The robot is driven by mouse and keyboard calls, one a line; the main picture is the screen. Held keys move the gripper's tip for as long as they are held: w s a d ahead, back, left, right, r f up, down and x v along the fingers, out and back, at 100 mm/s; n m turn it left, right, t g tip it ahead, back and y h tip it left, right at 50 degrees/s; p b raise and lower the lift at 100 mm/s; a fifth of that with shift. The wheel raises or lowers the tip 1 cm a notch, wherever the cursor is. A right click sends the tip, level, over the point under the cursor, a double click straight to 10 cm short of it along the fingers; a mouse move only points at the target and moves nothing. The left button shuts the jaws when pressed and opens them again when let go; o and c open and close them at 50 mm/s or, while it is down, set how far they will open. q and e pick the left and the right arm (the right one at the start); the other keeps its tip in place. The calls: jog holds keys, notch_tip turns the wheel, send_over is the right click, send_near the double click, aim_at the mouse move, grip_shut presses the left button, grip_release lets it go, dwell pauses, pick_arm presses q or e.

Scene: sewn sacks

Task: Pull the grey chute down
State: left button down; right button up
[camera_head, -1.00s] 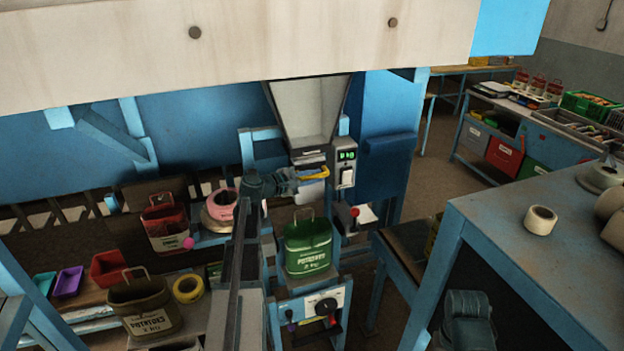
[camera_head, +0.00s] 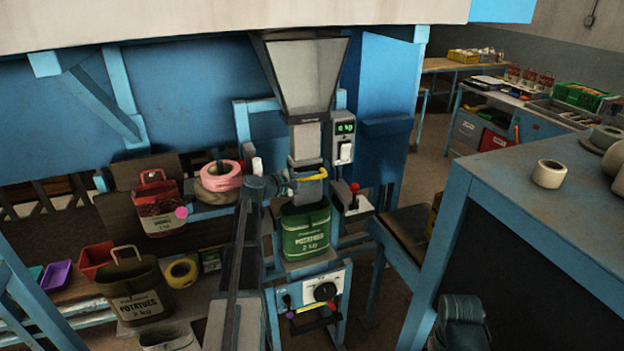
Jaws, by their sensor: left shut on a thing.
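The grey chute (camera_head: 306,140) hangs below a funnel-shaped hopper (camera_head: 308,75), with a lower grey sleeve at its bottom end. My left gripper (camera_head: 290,183) reaches in from the left and is shut on this handle. A green potato sack (camera_head: 306,238) stands upright directly below the chute, its mouth just under the handle. The gripper and sleeve hide part of the sack's top. My right gripper is not in view.
A control box with a green display (camera_head: 343,128) and white switch stands right of the chute. A red-knobbed lever (camera_head: 355,188) is below it. Other sacks and pink tape (camera_head: 220,176) are on the left shelves. A blue-grey table (camera_head: 530,195) fills the right.

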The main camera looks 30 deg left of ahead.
pick_arm(q)
jog(key=c, duration=0.8)
grip_release()
jog(key=p+v, duration=0.3)
jog(key=v, duration=1.1)
